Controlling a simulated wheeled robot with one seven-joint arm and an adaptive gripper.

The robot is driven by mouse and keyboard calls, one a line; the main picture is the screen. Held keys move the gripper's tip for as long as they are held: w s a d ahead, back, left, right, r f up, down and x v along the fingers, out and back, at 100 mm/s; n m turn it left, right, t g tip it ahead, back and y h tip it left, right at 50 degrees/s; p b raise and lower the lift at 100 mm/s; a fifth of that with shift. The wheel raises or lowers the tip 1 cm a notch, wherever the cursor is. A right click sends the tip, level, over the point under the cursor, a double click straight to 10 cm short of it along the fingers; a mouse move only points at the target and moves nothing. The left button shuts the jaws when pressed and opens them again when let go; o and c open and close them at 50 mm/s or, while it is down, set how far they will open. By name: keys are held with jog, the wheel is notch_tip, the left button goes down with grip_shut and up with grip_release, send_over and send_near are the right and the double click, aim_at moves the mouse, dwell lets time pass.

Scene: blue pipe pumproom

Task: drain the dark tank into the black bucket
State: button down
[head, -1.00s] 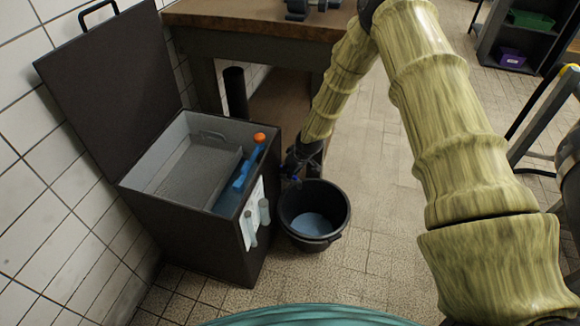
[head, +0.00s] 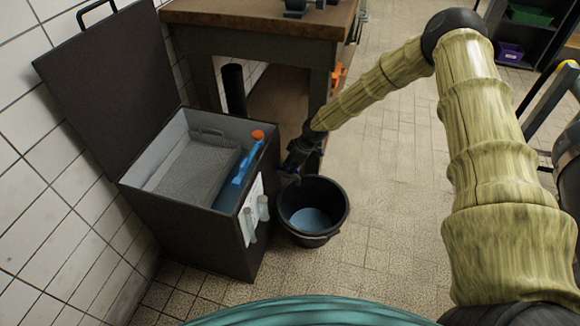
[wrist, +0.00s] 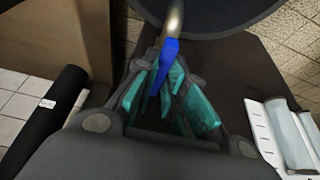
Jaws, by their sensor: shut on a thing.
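The dark tank (head: 190,232) stands at the left with its lid (head: 105,85) raised. Inside are a grey perforated tray (head: 195,172) and a blue float arm (head: 242,168) with an orange ball (head: 258,135). The black bucket (head: 338,222) stands on the floor by the tank's right side, with bluish liquid (head: 310,219) in its bottom. My gripper (head: 290,174) is at the tank's side above the bucket's rim. In the wrist view, its teal-padded fingers (wrist: 168,88) are shut on a blue tap lever (wrist: 168,62) below a brass spout (wrist: 175,18). The valve body is hidden.
A wooden workbench (head: 245,14) stands behind the tank, with a black cylinder (head: 233,90) beside its leg. A dark shelf (head: 510,75) stands far right. The floor right of the bucket is clear.

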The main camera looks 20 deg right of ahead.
dwell(0.4)
jog(key=c, duration=1.5)
grip_release()
jog(key=shift+r, duration=0.1)
jog(key=v, duration=1.1)
jog(key=shift+d+r, duration=0.15)
jog(key=shift+r, duration=0.2)
